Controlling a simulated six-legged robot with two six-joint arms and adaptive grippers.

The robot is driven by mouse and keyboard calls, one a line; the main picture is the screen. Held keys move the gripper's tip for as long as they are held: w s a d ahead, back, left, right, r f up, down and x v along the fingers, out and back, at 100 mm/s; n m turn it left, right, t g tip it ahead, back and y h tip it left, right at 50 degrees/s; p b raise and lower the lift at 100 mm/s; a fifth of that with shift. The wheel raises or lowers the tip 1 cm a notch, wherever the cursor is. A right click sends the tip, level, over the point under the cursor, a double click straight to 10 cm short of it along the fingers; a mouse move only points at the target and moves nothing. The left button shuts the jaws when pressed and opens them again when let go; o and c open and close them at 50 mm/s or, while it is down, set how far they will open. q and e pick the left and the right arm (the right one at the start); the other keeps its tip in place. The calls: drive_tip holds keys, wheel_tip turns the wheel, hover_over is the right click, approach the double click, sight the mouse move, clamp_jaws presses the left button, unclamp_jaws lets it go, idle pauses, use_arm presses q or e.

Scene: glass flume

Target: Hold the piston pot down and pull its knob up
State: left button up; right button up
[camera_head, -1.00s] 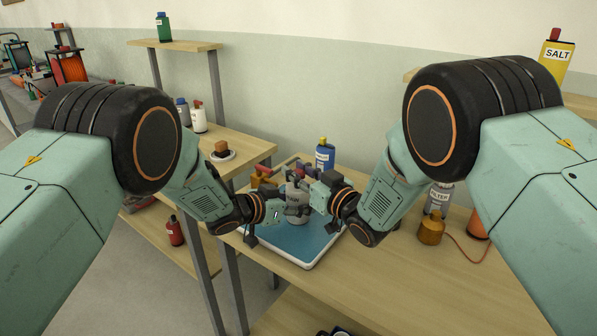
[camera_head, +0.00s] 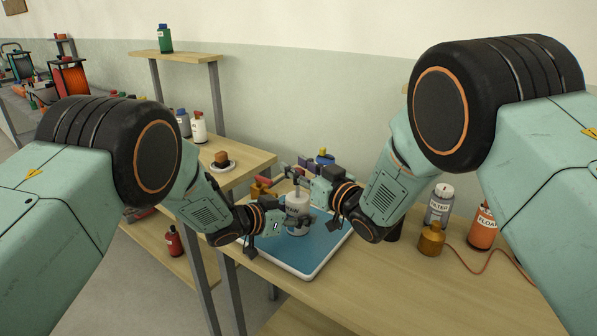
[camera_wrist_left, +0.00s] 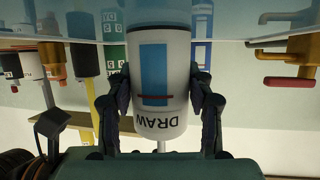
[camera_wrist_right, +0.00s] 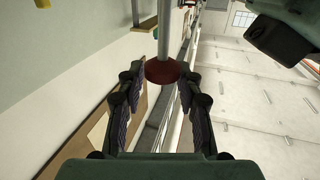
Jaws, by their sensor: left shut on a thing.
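The piston pot (camera_head: 296,206), a light cylinder, stands upright on a blue mat (camera_head: 325,246). The left wrist view shows it large, with the word DRAW, a blue panel and a red line (camera_wrist_left: 157,75). My left gripper (camera_head: 298,224) is shut on its body, one finger on each side. The knob (camera_wrist_right: 163,70) is dark red on a pale metal rod and lies between the fingertips of my right gripper (camera_wrist_right: 162,88). These fingers stand apart, with small gaps beside the knob. In the head view my right gripper (camera_head: 298,180) hides the knob above the pot.
A blue bottle (camera_head: 325,157) stands behind my right gripper, partly hidden. A grey FILTER bottle (camera_head: 439,204), a brass-coloured container (camera_head: 431,238) and an orange FLOAT bottle (camera_head: 483,226) stand to the right. A side shelf (camera_head: 240,150) is at the left. The table front is clear.

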use_arm(q)
drive_tip(key=shift+s+f, duration=0.15)
drive_tip(key=shift+f, duration=0.05)
use_arm(e)
drive_tip(key=o, duration=0.3)
drive_tip(key=shift+s+f, duration=0.1)
drive_tip(key=shift+f, duration=0.05)
drive_tip(key=v, duration=1.2)
use_arm(q)
drive_tip(key=o, duration=1.3)
drive_tip(key=shift+r, duration=0.1)
drive_tip(key=shift+o, duration=0.2)
drive_tip(key=shift+r, duration=0.1)
